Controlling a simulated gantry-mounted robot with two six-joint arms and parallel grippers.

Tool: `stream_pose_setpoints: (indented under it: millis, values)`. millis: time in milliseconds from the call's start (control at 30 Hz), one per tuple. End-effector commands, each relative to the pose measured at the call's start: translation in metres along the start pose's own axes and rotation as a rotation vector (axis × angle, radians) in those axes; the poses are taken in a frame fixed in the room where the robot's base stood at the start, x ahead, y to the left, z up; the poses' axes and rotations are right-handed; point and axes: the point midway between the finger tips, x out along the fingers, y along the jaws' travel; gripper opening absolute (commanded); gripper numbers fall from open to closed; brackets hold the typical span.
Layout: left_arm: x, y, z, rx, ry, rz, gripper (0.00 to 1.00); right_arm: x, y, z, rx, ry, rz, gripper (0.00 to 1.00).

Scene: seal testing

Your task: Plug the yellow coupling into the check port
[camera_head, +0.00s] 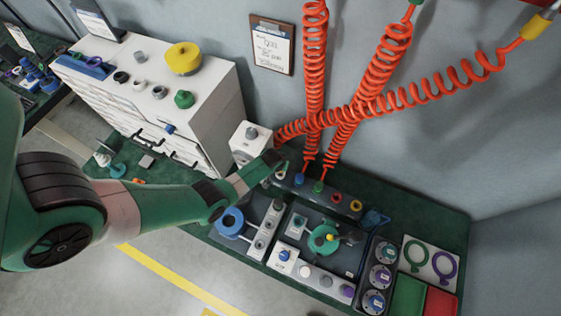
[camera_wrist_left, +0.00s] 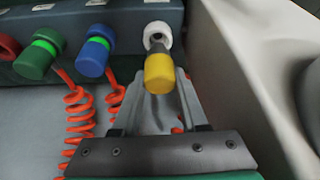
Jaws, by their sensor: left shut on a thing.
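My left gripper (camera_head: 272,160) is at the left end of the dark port bar (camera_head: 345,203). In the left wrist view its fingers (camera_wrist_left: 160,84) are shut on the yellow coupling (camera_wrist_left: 159,74). The coupling's grey metal nose points at a white-ringed port (camera_wrist_left: 158,34) at the end of the bar and overlaps its opening. I cannot tell how far the nose is inside. That port shows as a pale ring (camera_head: 281,173) in the head view, where the gripper hides the coupling. My right gripper is not in view.
A blue coupling (camera_wrist_left: 95,50) and a green coupling (camera_wrist_left: 38,55) sit in neighbouring ports, with red coiled hoses (camera_head: 314,70) attached. Beyond them are red (camera_head: 336,198) and yellow (camera_head: 356,206) ports. A white box (camera_head: 247,148) stands close beside my gripper. Trays and fixtures fill the bench front.

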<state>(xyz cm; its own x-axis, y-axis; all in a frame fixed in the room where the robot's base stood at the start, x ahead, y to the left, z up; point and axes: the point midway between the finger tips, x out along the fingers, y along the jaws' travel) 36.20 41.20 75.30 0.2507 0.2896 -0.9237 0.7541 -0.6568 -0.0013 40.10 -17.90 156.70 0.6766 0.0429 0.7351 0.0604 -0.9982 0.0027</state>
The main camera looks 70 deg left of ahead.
Motion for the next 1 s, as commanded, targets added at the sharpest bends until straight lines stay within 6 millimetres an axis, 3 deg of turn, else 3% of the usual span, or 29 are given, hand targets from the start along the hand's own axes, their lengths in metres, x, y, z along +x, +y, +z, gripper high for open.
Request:
stream_pose_setpoints:
  millis: [1000]
  values:
    - [0.012, 0.000, 0.005, 0.000, 0.000, 0.000, 0.00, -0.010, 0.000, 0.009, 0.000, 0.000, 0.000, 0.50]
